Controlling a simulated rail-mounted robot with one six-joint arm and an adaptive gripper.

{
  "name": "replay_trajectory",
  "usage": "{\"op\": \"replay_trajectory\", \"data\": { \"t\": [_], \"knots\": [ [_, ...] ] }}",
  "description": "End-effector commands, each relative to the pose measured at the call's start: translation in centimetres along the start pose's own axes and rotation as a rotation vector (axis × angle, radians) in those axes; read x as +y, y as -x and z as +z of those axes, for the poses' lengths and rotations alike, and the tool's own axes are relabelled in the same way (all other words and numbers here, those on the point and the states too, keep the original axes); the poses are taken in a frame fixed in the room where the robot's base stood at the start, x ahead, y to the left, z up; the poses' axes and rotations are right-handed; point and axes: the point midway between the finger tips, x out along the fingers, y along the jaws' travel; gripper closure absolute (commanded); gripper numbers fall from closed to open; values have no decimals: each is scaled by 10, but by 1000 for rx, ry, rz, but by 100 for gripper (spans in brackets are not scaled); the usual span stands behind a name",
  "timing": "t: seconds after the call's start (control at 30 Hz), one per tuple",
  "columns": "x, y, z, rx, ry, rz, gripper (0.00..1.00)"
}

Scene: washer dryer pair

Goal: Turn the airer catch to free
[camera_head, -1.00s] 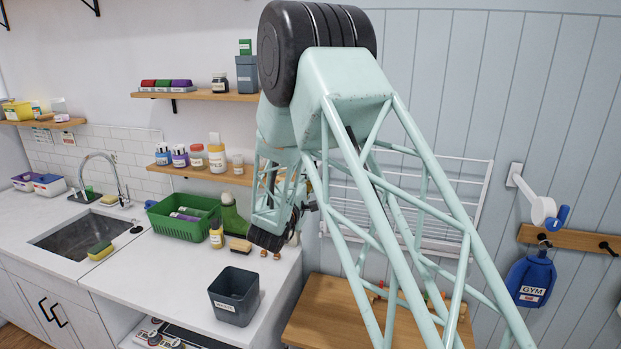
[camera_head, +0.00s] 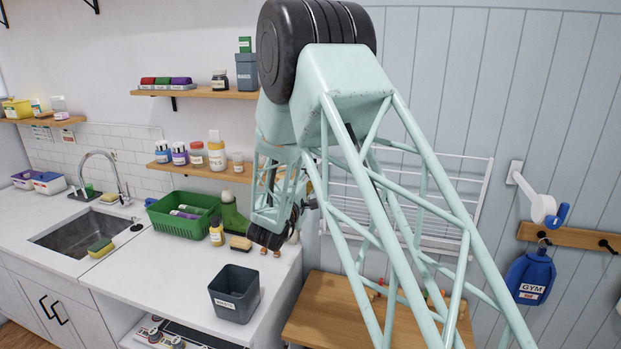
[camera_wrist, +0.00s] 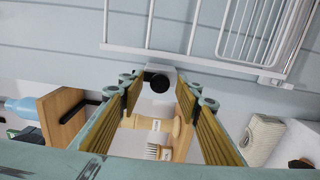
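The white airer (camera_head: 440,195) is a wire rack on the panelled wall, partly hidden behind my arm in the head view. In the wrist view its rails (camera_wrist: 190,28) run across the top. Below the lower rail is a pale bracket with a round black knob (camera_wrist: 158,79), which looks like the airer catch. My gripper (camera_wrist: 160,92) is open, its ribbed yellowish fingers to the left and right of the knob. The knob shows in the gap, and I cannot tell whether a finger touches it. In the head view my gripper (camera_head: 268,242) points down above the counter; the catch cannot be made out there.
A brush (camera_wrist: 155,150) and wooden pieces show beyond the fingers. A grey bin (camera_head: 234,294) and green basket (camera_head: 182,216) stand on the counter. A wooden bench (camera_head: 335,310) is below the airer.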

Motion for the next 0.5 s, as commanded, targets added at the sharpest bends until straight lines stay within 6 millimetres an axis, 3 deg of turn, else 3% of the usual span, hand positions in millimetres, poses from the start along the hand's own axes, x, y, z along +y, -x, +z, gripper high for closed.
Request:
{"op": "replay_trajectory", "data": {
  "t": [0.27, 0.5],
  "knots": [
    [0, 20, -1, 2, 0, -1, 69],
    [-1, 52, -1, 2, 2, -2, 69]
  ]
}}
